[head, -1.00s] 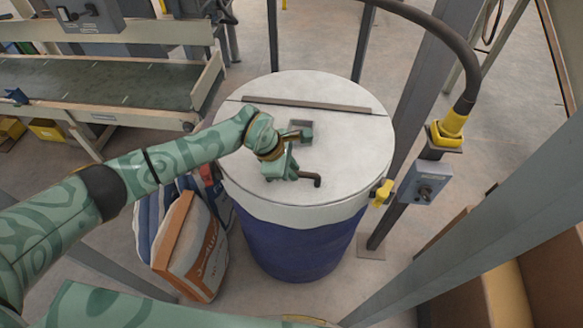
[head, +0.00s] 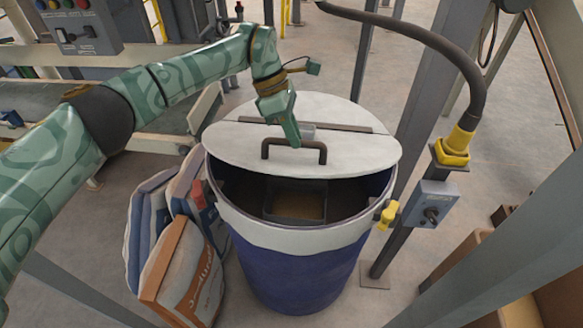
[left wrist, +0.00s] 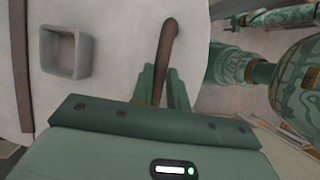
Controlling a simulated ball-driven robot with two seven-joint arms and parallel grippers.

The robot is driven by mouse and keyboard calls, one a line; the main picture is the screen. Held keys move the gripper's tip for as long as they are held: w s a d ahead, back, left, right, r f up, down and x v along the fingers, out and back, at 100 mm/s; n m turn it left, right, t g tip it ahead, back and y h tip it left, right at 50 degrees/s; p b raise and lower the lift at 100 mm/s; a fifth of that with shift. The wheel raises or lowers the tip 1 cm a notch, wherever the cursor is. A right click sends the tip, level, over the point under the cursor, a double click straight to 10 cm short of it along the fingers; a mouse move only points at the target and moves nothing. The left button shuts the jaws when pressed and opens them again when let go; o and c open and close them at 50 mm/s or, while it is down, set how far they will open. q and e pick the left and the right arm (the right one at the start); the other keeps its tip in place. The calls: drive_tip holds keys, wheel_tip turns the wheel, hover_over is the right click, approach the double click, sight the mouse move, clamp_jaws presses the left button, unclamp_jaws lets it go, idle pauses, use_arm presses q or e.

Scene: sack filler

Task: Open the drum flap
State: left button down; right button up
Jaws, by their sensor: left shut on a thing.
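The drum (head: 285,262) is blue with a white rim band and stands on the floor in the middle of the head view. Its white flap (head: 350,153) is tilted up on a dark hinge strip (head: 320,124), and the front of the drum's mouth shows open. Inside, a rectangular opening with brown contents (head: 298,206) is visible. My left gripper (head: 293,142) is shut on the flap's dark bar handle (head: 316,150). The left wrist view shows the handle (left wrist: 165,50) between the two fingers. My right gripper is not in view.
Printed sacks (head: 185,270) lean against the drum's left side. A grey post with a blue-grey control box (head: 430,204) and a thick dark hose (head: 470,75) stands close on the right. A conveyor (head: 55,165) is at the back left.

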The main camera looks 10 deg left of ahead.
use_arm(q)
drive_tip(key=shift+w+a+r+b, duration=0.15)
drive_tip(key=shift+w+r+b, duration=1.65)
drive_tip(key=shift+r, duration=0.25)
